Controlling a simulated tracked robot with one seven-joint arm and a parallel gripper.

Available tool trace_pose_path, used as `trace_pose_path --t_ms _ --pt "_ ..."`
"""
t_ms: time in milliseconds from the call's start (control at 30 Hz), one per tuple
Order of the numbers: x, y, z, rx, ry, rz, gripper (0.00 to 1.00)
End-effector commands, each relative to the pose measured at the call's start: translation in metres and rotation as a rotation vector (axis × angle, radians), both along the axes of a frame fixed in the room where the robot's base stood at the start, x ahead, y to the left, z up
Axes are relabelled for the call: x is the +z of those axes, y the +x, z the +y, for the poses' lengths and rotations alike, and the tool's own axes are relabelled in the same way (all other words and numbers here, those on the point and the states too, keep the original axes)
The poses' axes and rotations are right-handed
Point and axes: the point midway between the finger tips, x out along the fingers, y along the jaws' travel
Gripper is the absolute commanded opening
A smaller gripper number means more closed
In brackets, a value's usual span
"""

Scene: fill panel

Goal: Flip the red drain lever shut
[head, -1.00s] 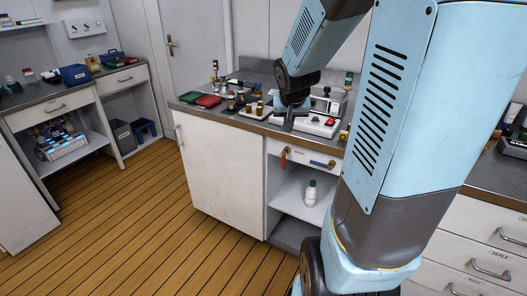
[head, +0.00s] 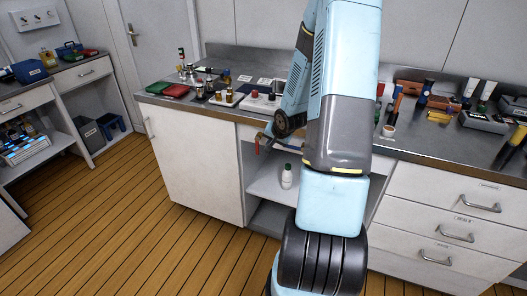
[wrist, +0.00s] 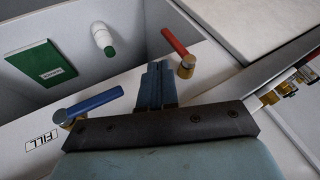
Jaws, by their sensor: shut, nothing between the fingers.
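The red drain lever (wrist: 175,42) sits on a brass valve hub (wrist: 186,68) in the wrist view, its arm slanting up and left from the hub. In the head view the red lever (head: 257,147) hangs downward on the panel below the counter edge. My gripper (wrist: 156,70) is shut and empty, just left of the brass hub with a small gap showing. The blue lever (wrist: 95,103) lies to the left of my fingers on its own brass hub, by a FILL label (wrist: 42,138). In the head view my arm hides most of the gripper.
A white bottle (head: 287,176) stands on the open shelf below the panel. The countertop (head: 410,148) above holds jars, trays and tools. Drawers (head: 450,205) stand to the right of my arm. Wooden floor is clear at the left.

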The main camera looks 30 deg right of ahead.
Motion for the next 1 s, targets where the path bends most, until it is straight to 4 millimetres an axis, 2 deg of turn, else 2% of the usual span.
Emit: trace_pose_path --t_ms 533,1000 --pt "-0.008 0.004 -0.001 -0.005 0.009 -0.003 0.00" --pt "-0.057 0.041 -0.001 -0.003 0.009 -0.002 0.00"
